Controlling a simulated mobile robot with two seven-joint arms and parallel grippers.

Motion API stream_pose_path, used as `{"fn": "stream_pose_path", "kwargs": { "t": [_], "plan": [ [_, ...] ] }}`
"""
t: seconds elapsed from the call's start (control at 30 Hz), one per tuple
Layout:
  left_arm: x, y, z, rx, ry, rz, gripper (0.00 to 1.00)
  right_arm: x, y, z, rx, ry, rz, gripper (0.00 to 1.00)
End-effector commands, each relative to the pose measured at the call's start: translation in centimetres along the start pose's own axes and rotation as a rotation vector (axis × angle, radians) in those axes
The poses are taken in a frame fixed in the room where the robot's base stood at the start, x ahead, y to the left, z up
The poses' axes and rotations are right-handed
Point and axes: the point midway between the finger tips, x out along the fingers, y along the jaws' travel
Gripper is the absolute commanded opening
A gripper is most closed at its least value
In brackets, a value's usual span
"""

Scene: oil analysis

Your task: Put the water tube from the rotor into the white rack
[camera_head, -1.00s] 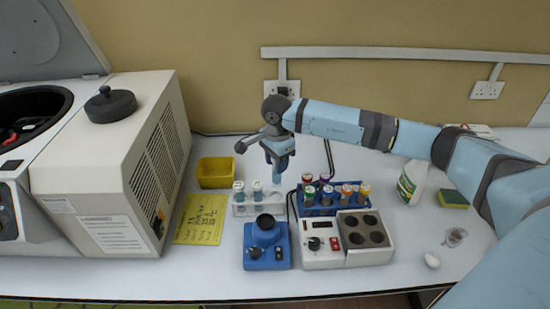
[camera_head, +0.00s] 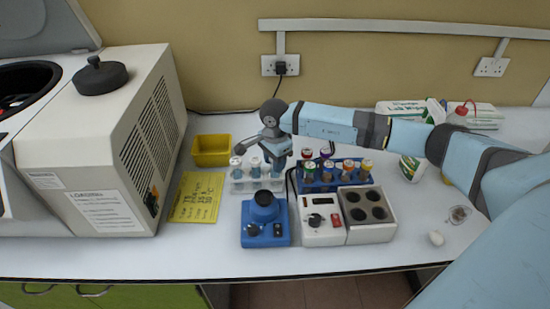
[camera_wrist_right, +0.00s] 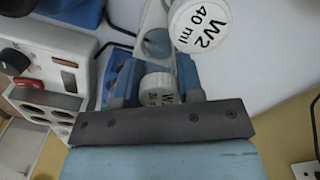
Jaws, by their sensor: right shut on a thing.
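The white rack (camera_head: 237,187) stands on the bench behind the blue device. My right gripper (camera_head: 278,166) is over the rack's right end, shut on a white-capped tube. In the right wrist view, this held water tube (camera_wrist_right: 158,88) sits between my fingers, its cap marked W2, its volume partly hidden. Another cap marked "W2 40 ml" (camera_wrist_right: 200,25) and an empty rack hole (camera_wrist_right: 156,45) are beside it. Whether the held tube is seated is unclear. My left gripper is out of view.
A blue rack (camera_head: 320,187) with several coloured-cap tubes stands close on the right. A blue device (camera_head: 265,232) and a white heating block (camera_head: 368,232) stand in front. The centrifuge (camera_head: 105,150) and yellow box (camera_head: 211,151) are on the left.

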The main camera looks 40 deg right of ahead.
Motion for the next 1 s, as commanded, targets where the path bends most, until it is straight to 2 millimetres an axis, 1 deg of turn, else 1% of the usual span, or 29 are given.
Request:
{"fn": "stream_pose_path", "kwargs": {
  "t": [0.03, 0.1, 0.37, 0.4, 0.47, 0.5, 0.83, 0.93, 1.0],
  "plan": [
    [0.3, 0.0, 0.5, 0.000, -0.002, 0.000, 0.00, 0.4, 0.0, 0.0, 0.000, 0.000, -0.001, 0.12],
    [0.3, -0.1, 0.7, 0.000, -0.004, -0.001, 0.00, 0.6, 0.0, 0.0, 0.001, 0.000, -0.001, 0.12],
    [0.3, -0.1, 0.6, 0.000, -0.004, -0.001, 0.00, 0.5, 0.0, 0.0, 0.001, 0.000, -0.001, 0.12],
    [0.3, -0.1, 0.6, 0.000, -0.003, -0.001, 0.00, 0.5, 0.0, 0.0, 0.001, 0.000, -0.001, 0.42],
    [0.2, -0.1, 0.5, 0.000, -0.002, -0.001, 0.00, 0.5, 0.0, 0.0, 0.001, 0.000, -0.001, 0.55],
    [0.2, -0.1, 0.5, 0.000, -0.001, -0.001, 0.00, 0.5, 0.0, 0.0, 0.001, 0.000, -0.001, 0.65],
    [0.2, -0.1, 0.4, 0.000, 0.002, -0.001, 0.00, 0.2, 0.0, 0.0, 0.001, 0.000, -0.001, 0.65],
    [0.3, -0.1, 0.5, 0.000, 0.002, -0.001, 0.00, -0.7, -0.1, -0.1, 0.000, 0.001, -0.003, 0.65],
    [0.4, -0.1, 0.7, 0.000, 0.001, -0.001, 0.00, -1.9, -0.1, -0.1, 0.001, 0.001, -0.005, 0.65]
  ]
}}
